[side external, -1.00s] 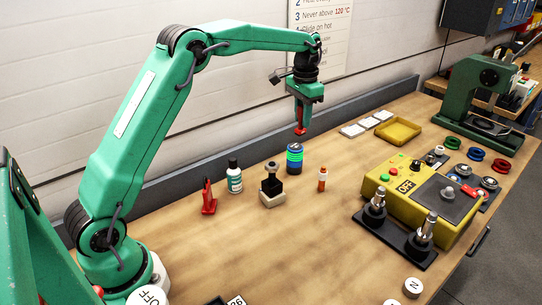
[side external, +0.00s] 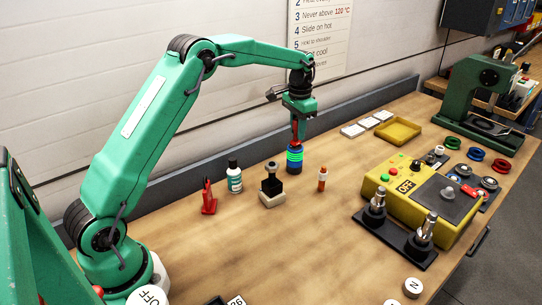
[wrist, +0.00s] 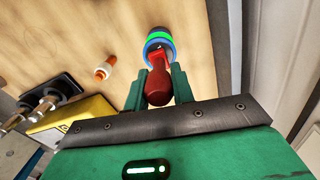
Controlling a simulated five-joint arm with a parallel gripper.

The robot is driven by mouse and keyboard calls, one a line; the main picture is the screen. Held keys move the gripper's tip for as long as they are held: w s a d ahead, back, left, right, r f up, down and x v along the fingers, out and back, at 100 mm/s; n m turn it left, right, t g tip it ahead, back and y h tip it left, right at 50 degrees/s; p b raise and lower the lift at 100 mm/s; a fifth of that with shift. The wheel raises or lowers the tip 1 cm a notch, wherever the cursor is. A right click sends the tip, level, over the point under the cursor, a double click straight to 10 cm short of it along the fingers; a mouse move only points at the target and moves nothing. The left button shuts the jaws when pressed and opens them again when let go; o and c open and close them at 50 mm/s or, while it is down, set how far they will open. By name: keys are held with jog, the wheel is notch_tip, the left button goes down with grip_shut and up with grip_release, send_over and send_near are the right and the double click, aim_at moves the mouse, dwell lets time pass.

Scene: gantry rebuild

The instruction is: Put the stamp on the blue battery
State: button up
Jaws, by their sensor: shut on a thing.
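The stamp (side external: 295,134) is red, with a dark red rounded handle that shows in the wrist view (wrist: 157,90). My gripper (side external: 297,122) is shut on it and holds it about upright. The blue battery (side external: 295,167) is a short upright cylinder with blue, green and dark bands, standing on the bench. It also shows beyond the stamp in the wrist view (wrist: 160,35). The stamp's lower end is right at the battery's top; I cannot tell whether they touch. The stamp hides part of that top.
A black-knobbed piece on a cream block (side external: 272,188) stands just left of the battery, and an orange-and-white tube (side external: 322,179) just right. A white bottle (side external: 234,177) and a red piece (side external: 208,197) stand further left. A yellow machine (side external: 420,195) fills the right.

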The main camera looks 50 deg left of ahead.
dwell(0.3)
jog(key=o, duration=1)
jog(key=shift+f, duration=0.1)
notch_tip(320, 180, up, 12)
jog(key=shift+f, duration=0.1)
jog(key=shift+r, duration=0.25)
dwell(0.4)
